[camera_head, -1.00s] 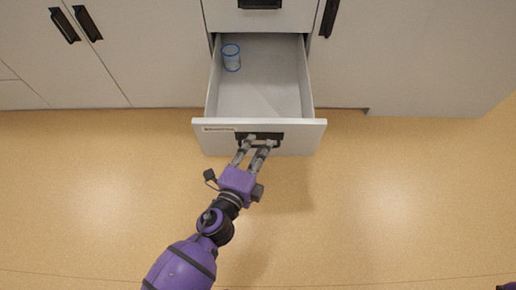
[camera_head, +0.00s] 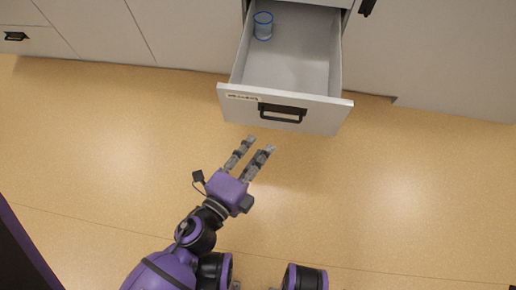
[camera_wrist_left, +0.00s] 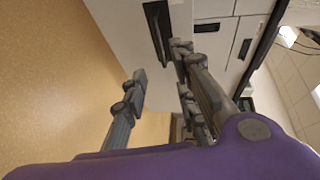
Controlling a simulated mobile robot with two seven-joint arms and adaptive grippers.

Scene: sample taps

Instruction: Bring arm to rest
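My left gripper (camera_head: 259,144) is open and empty in the head view, just in front of the open drawer's handle (camera_head: 283,113) and apart from it. Its two grey fingers point up toward the drawer (camera_head: 238,113). In the left wrist view the fingers (camera_wrist_left: 160,83) are spread with nothing between them. My right gripper is not in view; only a purple and black arm part of mine shows at the bottom of the head view.
The drawer is pulled out and holds a clear blue-rimmed cup (camera_head: 263,26) at its back left. White cabinets (camera_head: 185,32) with black handles line the back. The tan floor (camera_head: 390,190) in front is clear.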

